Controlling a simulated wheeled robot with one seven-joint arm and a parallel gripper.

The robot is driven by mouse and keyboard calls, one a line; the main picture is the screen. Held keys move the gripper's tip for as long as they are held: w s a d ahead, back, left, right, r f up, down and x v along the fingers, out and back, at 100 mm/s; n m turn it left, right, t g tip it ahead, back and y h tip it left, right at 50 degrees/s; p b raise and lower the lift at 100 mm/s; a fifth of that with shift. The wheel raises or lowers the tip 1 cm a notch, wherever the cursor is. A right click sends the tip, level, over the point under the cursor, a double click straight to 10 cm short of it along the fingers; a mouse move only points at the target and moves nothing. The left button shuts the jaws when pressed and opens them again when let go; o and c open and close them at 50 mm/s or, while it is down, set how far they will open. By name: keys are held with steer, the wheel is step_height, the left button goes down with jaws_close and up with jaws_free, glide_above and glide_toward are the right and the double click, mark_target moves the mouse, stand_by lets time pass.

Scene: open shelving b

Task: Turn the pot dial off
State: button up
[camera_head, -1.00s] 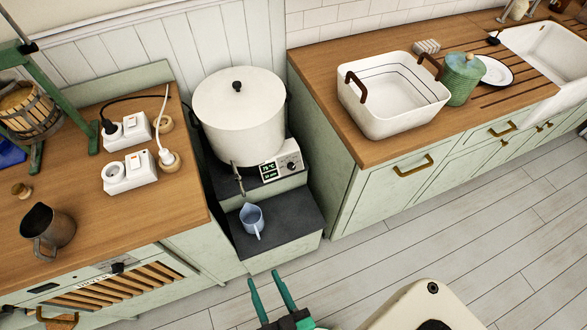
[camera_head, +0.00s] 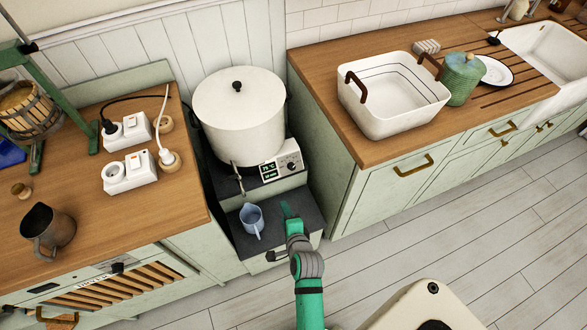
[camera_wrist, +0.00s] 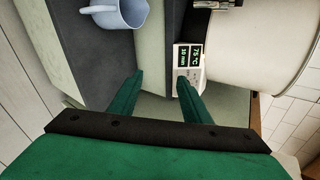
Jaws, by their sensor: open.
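The large white lidded pot (camera_head: 240,120) stands on a dark step between the counters; its side also shows in the wrist view (camera_wrist: 265,45). Its white control panel (camera_head: 270,172) has a green-lit display and a dark round dial (camera_head: 291,166) at the right end. In the wrist view the panel (camera_wrist: 188,56) shows "75 °C", with its lower part behind the right finger; I cannot make out the dial there. My gripper (camera_head: 287,210) is below the panel, over the lower step. In the wrist view my gripper (camera_wrist: 160,76) is open and empty, apart from the dial.
A blue jug (camera_head: 252,219) stands on the lower dark step (camera_head: 231,234), just left of my gripper. A metal spigot hangs from the pot's front. The right counter's green side (camera_head: 330,165) is close on the right. Open floor lies in front.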

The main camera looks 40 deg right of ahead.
mark_target(293, 168)
steer(key=w+d+r+m, duration=0.2)
steer(key=w+d+m, duration=0.15)
steer(key=d, duration=0.25)
steer(key=w+d+r+m, duration=0.2)
steer(key=w+d+m, duration=0.15)
steer(key=d, duration=0.25)
steer(key=shift+y, duration=0.4)
steer(key=x, duration=1)
steer(key=shift+d+f, duration=0.2)
steer(key=shift+f, duration=0.25)
steer(key=c, duration=1)
steer(key=shift+c, duration=0.2)
